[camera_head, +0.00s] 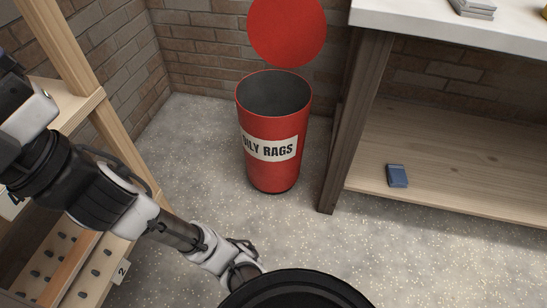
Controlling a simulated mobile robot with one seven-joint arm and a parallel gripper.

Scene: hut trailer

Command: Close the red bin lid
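The red bin (273,170) stands upright on the speckled floor near the brick wall corner, with a white label reading "OILY RAGS". Its top is uncovered and the dark grey inside shows. The round red lid (287,28) is raised above and behind the rim, its flat face toward me; its top edge is cut off by the frame. My gripper (243,266) is at the end of my arm at the lower middle, low and in front of the bin, well apart from bin and lid. Its fingers are small and partly hidden behind a black round part, so its opening is unclear.
A workbench (455,28) with a pale top stands close right of the bin, its dark leg (350,120) near it. A blue box (397,175) lies on its lower wooden shelf. A wooden rack (110,130) stands at left. Floor before the bin is clear.

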